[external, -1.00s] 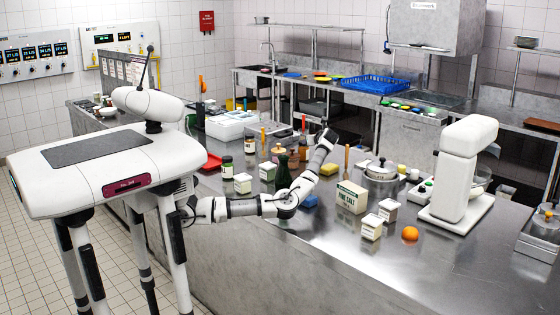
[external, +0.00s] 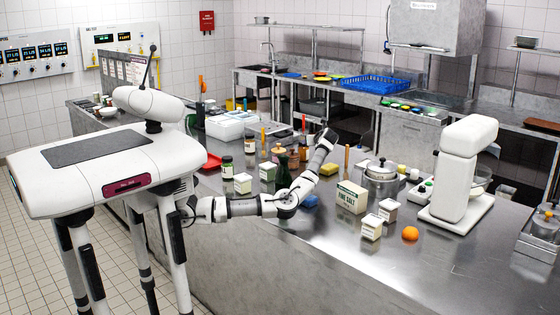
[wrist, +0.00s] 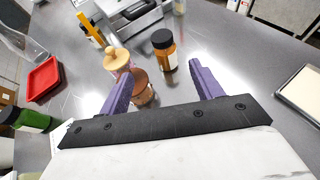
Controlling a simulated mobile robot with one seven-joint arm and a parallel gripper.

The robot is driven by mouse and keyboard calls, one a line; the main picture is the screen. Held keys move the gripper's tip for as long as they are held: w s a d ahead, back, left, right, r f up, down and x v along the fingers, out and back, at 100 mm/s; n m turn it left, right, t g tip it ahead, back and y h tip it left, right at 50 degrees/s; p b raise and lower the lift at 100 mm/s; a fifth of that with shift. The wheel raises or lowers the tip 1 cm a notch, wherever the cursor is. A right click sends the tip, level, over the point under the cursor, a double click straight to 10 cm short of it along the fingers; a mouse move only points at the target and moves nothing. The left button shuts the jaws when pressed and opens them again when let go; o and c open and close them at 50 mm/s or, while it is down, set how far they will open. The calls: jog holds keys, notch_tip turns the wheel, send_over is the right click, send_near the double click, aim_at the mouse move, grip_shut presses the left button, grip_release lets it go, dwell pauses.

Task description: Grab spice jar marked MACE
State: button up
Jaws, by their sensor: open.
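Several small spice containers stand on the steel counter, and I cannot read MACE on any of them. My fingers are not clearly visible in the external view.
A wooden-topped item (wrist: 117,60) and a brown item (wrist: 143,92) stand close to the left finger. A green bottle (wrist: 30,119) and red tray (wrist: 45,78) lie left. The salt box (external: 350,197), pot (external: 382,182) and orange (external: 410,234) stand right on the counter.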

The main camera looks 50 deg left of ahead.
jog(key=shift+o, duration=0.6)
